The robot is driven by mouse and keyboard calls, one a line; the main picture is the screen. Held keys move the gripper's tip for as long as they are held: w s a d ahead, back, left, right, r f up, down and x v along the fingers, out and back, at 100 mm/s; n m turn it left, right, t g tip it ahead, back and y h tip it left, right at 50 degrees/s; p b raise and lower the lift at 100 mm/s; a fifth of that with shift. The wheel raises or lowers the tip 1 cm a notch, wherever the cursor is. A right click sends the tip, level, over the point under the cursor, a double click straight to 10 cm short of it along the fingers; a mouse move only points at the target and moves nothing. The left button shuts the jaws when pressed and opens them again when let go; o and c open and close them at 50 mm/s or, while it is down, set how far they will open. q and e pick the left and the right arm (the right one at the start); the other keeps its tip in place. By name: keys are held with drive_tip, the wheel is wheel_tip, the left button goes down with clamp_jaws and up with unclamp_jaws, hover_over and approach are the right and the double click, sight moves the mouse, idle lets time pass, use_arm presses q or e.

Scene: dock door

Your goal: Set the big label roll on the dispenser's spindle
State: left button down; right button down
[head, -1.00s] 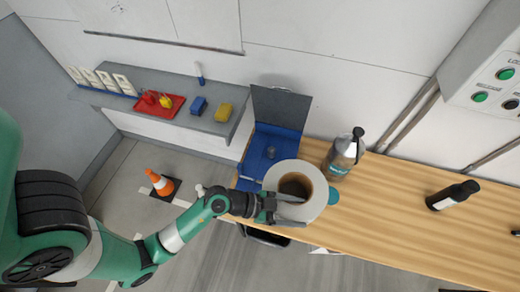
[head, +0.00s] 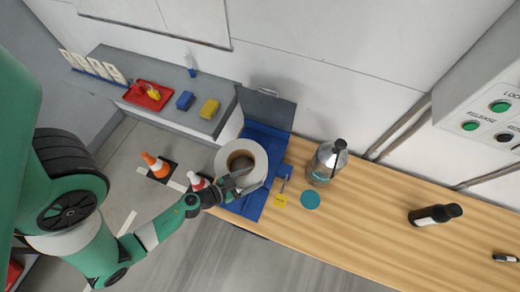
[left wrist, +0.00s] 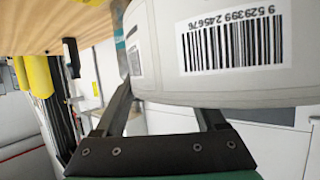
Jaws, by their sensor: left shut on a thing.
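The big label roll (head: 222,158) is a white ring with a brown core, and it also shows in the left wrist view with a barcode on its side (left wrist: 265,85). My left gripper (head: 243,184) is shut on its near side; the fingers (left wrist: 165,100) show at the roll in the wrist view. The dispenser (head: 262,138) is a blue base with a raised grey plate at the back. The roll overlaps the base in the head view and hides the spindle. I cannot tell whether the roll is on the spindle or above it. My right gripper is out of view.
On the wooden bench (head: 370,222) are a clear bottle (head: 326,163), a teal disc (head: 310,200), a yellow piece (head: 280,200) and a dark bottle (head: 435,214). A grey shelf (head: 140,73) holds a red tray (head: 148,95) and blocks. Cones (head: 155,165) stand on the floor.

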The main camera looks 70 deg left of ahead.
use_arm(q)
drive_tip(key=w+a+f+b, duration=0.1)
drive_tip(key=w+a, duration=0.1)
drive_tip(key=w+a+f+b, duration=0.1)
drive_tip(key=w+a+f, duration=0.1)
drive_tip(key=w+a+f+b, duration=0.1)
drive_tip(key=w+a, duration=0.1)
drive_tip(key=a, duration=0.1)
drive_tip(key=shift+f+b, duration=0.15)
drive_tip(key=shift+b, duration=0.25)
drive_tip(key=w+a+f+b, duration=0.3)
drive_tip(key=f+b, duration=0.1)
drive_tip(key=shift+f+b, duration=0.3)
drive_tip(key=shift+f, duration=0.05)
drive_tip(key=f+b, duration=0.3)
drive_tip(key=shift+w+a+f+b, duration=0.25)
drive_tip(key=shift+a+b, duration=0.1)
drive_tip(key=shift+f+b, duration=0.3)
drive_tip(key=shift+b, duration=0.05)
drive_tip(key=shift+s+d+r, duration=0.1)
drive_tip(key=shift+r, duration=0.05)
unclamp_jaws()
drive_tip(key=shift+s, duration=0.1)
